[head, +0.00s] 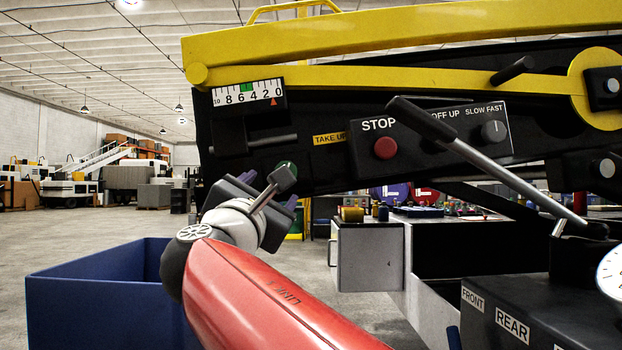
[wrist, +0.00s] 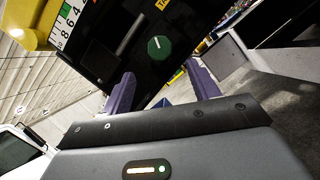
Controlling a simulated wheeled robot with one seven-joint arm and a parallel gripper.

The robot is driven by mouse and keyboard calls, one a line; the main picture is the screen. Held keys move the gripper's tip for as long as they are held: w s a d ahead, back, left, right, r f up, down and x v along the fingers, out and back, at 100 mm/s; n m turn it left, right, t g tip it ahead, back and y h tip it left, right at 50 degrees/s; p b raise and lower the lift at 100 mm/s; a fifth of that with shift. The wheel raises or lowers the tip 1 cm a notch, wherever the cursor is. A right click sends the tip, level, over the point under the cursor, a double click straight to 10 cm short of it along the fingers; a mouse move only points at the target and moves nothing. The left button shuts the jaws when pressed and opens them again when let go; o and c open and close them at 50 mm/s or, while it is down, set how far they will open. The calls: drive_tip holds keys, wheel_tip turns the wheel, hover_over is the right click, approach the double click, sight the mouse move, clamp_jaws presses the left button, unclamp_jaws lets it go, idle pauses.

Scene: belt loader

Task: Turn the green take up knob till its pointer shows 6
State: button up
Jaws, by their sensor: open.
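The green take up knob (wrist: 159,48) is round with a white pointer line and sits on the black side panel of the loader.
A grey lever (head: 500,175) slants across the panel at the right. A red STOP button (head: 385,148) and a speed dial (head: 493,131) sit on a control box. A blue bin (head: 100,295) stands below left. A yellow rail (head: 400,35) runs above.

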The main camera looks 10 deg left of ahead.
drive_tip(key=p+x, duration=0.2)
drive_tip(key=x, duration=0.6)
drive_tip(key=shift+d+r, duration=0.1)
drive_tip(key=c, duration=1)
drive_tip(key=shift+o, duration=0.2)
drive_tip(key=shift+w+p, duration=0.1)
drive_tip(key=shift+p, duration=0.25)
